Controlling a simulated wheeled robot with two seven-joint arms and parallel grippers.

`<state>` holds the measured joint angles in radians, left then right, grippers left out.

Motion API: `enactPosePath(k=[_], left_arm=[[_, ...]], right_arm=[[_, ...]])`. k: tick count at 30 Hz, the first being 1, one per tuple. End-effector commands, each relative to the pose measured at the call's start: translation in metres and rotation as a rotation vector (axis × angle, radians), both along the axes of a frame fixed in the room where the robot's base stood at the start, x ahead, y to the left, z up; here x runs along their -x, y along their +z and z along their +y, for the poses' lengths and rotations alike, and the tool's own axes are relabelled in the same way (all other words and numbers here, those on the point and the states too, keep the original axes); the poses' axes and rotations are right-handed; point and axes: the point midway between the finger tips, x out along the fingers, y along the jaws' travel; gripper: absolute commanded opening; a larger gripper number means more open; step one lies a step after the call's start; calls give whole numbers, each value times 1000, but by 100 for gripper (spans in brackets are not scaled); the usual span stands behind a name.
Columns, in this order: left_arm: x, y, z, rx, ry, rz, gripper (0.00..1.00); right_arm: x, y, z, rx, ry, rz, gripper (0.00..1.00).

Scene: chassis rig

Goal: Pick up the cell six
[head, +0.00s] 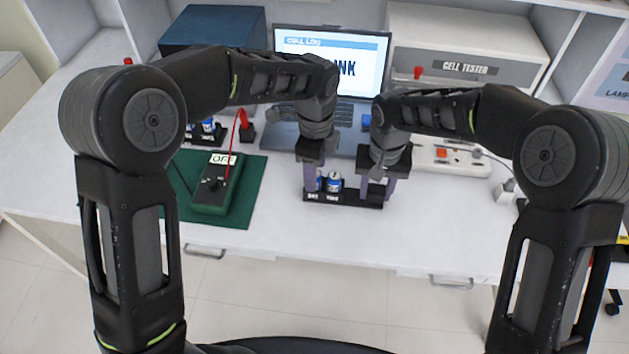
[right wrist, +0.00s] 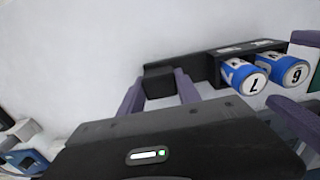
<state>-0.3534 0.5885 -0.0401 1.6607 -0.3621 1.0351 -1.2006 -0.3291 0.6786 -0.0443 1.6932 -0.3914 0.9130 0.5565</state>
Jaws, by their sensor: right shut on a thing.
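Cell six (right wrist: 291,72), blue and white with a 6 on its end, stands in a black rack (right wrist: 215,70) beside cell seven (right wrist: 245,78). In the head view, cell six (head: 320,181) is the left one, partly covered by my left gripper (head: 313,182). In the right wrist view, the left gripper's purple fingers (right wrist: 298,85) stand apart, one on either side of cell six, with a gap on one side. My right gripper (head: 377,190) is shut on the black end block (right wrist: 158,84) of the rack.
A meter (head: 212,187) with a red lead lies on a green mat (head: 248,200) at left, with another cell rack (head: 205,131) behind it. A laptop (head: 330,60) and cell tester (head: 465,50) stand at the back. A white device (head: 450,160) lies right. The table front is clear.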

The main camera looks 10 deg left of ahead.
Motion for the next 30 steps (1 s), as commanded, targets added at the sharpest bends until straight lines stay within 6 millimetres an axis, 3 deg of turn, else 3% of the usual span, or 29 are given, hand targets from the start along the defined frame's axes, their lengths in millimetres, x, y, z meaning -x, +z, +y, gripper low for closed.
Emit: enactPosePath(k=[6, 23, 30], left_arm=[[0, -22, 0, 0, 1, 0, 54], [0, -22, 0, 0, 1, 0, 54], [0, -22, 0, 0, 1, 0, 36]], right_arm=[[0, -1, -1, 1, -1, 1, 0], [0, -1, -1, 1, -1, 2, 0], [0, -1, -1, 1, -1, 2, 0]])
